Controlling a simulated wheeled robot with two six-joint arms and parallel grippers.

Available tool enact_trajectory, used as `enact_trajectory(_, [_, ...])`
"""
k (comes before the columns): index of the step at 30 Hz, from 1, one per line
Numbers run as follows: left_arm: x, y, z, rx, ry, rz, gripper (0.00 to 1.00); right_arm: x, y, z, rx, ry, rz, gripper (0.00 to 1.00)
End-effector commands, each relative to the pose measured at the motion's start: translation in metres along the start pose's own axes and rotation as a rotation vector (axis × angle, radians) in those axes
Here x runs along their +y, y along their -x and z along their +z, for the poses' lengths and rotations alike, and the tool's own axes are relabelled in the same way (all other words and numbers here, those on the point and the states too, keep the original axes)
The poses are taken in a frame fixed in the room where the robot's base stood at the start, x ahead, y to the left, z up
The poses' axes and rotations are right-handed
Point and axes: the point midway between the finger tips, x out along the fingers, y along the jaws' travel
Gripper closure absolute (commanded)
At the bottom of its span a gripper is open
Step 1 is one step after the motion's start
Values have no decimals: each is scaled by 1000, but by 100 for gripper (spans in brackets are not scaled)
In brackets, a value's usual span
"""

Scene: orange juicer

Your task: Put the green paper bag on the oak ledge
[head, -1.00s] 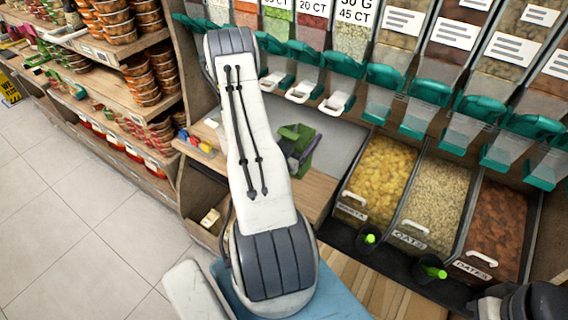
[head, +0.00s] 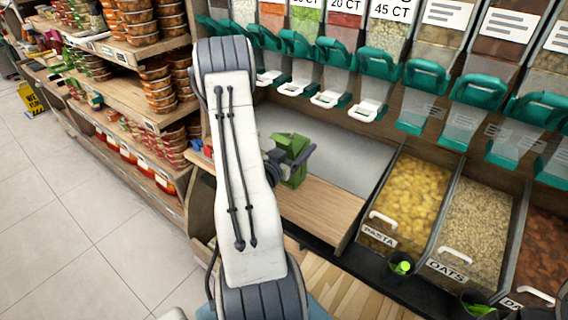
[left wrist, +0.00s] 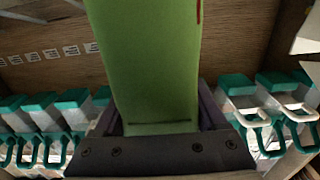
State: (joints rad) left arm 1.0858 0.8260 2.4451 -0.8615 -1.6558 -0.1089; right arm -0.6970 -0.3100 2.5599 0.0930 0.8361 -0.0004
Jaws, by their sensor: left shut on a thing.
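The green paper bag (head: 293,156) is held in my left gripper (head: 288,165), over the back part of the oak ledge (head: 322,210) in the head view. My white forearm hides the left part of the gripper and some of the ledge. I cannot tell whether the bag's base touches the ledge. In the left wrist view the green bag (left wrist: 150,60) fills the middle, between the two fingers of the left gripper (left wrist: 160,115). My right gripper is not in view.
A grey panel (head: 325,148) lies behind the ledge. Teal-handled dispensers (head: 375,75) hang above it. Bins of pasta (head: 408,195) and oats (head: 470,220) stand to the right. Shelves of stacked tubs (head: 150,90) stand to the left. The ledge's front right part is bare.

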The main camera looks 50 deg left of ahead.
Motion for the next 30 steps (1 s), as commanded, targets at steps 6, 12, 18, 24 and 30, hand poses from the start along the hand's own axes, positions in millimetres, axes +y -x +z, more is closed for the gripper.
enact_trajectory(6, [-6,-3,12,0,0,5,100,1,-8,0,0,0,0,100])
enact_trajectory(12, [-12,0,43,0,0,-4,100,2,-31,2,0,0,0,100])
enact_trajectory(18, [-15,1,45,1,-1,-8,100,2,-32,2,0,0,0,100])
enact_trajectory(24, [-14,1,48,1,-1,-8,100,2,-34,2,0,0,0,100])
enact_trajectory(30, [-14,1,48,0,0,-8,0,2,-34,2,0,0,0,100])
